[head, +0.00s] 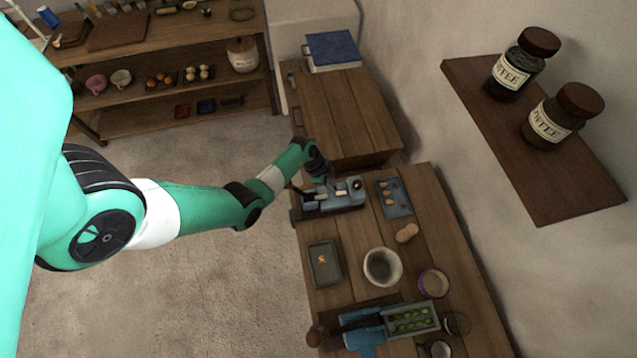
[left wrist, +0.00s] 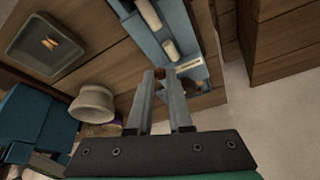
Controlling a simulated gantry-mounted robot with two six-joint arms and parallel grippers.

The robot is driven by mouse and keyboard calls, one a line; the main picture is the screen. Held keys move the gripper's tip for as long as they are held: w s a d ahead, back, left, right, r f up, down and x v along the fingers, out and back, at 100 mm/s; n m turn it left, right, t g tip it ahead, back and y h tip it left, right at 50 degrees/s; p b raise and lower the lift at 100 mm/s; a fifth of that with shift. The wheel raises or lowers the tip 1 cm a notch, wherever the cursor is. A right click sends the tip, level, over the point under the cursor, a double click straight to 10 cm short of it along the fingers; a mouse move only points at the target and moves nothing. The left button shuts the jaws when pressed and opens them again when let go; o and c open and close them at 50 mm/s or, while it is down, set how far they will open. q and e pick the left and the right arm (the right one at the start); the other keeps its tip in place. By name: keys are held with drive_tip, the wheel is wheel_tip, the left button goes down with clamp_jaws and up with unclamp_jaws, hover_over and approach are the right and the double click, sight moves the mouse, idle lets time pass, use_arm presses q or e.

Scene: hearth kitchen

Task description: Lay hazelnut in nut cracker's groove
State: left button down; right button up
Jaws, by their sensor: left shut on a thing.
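The blue-grey nut cracker (head: 345,199) stands at the far end of the wooden table. Its blue body with pale rollers also shows in the left wrist view (left wrist: 150,38). My left gripper (head: 322,176) is over the far edge of the nut cracker. In the left wrist view, its two fingers are shut on a small brown hazelnut (left wrist: 159,73), mostly hidden between the tips. The tips overlap the nut cracker body in this view; I cannot tell whether the nut touches it. The groove is not clearly seen. My right gripper is not in view.
A blue tray (head: 402,210) with several brown pieces lies right of the nut cracker. A grey tray (head: 316,271), a pale bowl (head: 382,267) and a box of green things (head: 393,331) stand nearer. A wall shelf (head: 575,197) with two jars is at right.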

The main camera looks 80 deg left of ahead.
use_arm(q)
drive_tip(key=shift+n, duration=0.4)
drive_tip(key=f+b, duration=0.2)
drive_tip(key=a+f+b, duration=0.1)
drive_tip(key=f+b, duration=0.1)
drive_tip(key=b, duration=0.1)
drive_tip(key=shift+f+b, duration=0.25)
drive_tip(key=shift+b, duration=0.1)
drive_tip(key=shift+f+b, duration=0.5)
drive_tip(key=shift+f, duration=0.35)
drive_tip(key=shift+a+p, duration=0.1)
drive_tip(key=shift+p, duration=0.25)
drive_tip(key=c, duration=0.8)
unclamp_jaws()
drive_tip(key=shift+o, duration=0.2)
